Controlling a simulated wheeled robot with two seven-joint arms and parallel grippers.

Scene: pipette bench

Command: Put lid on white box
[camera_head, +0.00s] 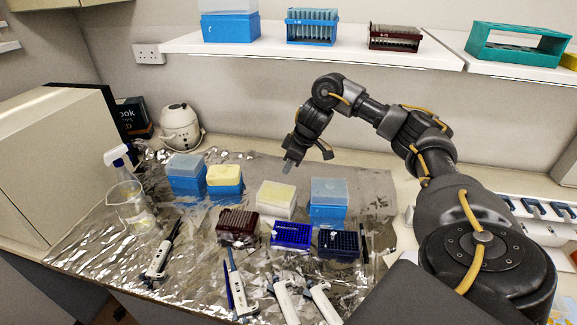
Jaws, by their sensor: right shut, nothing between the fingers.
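The white box (275,203) stands upright on the foil-covered bench, in the middle of the back row of boxes. Its top face looks pale yellow; I cannot tell whether that is a lid or the contents. No loose lid can be made out. My right gripper (289,166) is shut and empty, pointing down above and behind the white box, apart from it. My left gripper is not in view.
A blue box with a translucent cover (328,192) stands close right of the white box. A yellow-topped blue box (224,180) and another covered blue box (186,168) stand left. Racks (291,235) and pipettes (240,292) lie in front. A shelf (290,50) hangs above.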

